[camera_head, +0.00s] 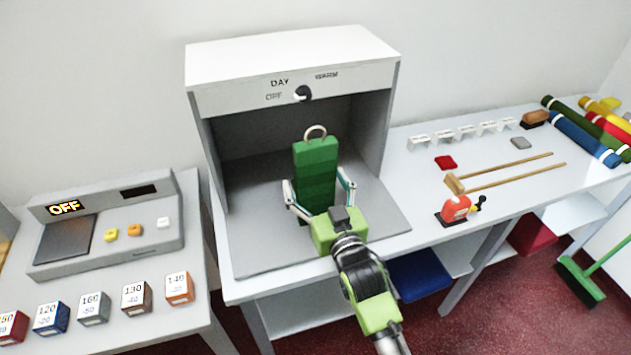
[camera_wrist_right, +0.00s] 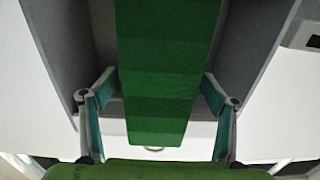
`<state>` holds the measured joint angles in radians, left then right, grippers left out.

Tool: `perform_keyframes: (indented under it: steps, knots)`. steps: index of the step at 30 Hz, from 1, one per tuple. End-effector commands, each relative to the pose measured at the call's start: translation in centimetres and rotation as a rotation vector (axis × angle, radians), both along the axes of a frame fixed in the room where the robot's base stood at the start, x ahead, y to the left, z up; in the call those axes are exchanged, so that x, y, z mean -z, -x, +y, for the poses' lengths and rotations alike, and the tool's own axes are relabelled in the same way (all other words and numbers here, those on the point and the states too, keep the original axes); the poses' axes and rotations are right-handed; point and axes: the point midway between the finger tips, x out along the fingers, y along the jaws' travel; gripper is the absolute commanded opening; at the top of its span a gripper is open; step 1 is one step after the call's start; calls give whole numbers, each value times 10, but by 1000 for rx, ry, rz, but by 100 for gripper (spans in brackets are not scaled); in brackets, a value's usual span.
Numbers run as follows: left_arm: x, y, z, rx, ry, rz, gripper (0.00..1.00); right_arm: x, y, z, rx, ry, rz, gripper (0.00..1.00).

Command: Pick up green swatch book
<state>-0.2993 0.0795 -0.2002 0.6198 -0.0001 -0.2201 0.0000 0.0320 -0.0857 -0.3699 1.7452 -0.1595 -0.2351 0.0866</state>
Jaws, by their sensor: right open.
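The green swatch book (camera_head: 316,165) stands upright in the grey light booth, with bands of green and a ring at its top. My right gripper (camera_head: 319,197) is at the front of the book, with one finger on each side of it. The gripper is open and holds nothing. The lower part of the book is hidden by the gripper in the head view. My left gripper is not in view.
The booth (camera_head: 290,60) has side walls and a roof around the book. A console (camera_head: 110,225) and several numbered boxes (camera_head: 93,308) are on the left counter.

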Motion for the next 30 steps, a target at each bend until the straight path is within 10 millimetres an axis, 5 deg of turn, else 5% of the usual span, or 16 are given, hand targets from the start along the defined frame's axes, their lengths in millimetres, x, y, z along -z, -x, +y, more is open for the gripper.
perform_keyframes:
  steps: [2, 7, 9, 20, 26, 30]
  knots:
    - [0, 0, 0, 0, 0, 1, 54, 0, 0, 0, 0, 0, 0, 74]
    - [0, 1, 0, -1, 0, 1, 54, 0, 0, 0, 0, 0, 0, 32]
    - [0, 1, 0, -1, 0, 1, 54, -1, 0, 0, 0, -1, -2, 28]
    - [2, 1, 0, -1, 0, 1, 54, -6, 0, 0, 0, -1, -3, 27]
    - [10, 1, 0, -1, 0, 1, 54, -33, 0, 0, 1, -4, -8, 27]
    - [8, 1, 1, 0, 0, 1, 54, -58, 18, -13, 1, -1, -7, 27]
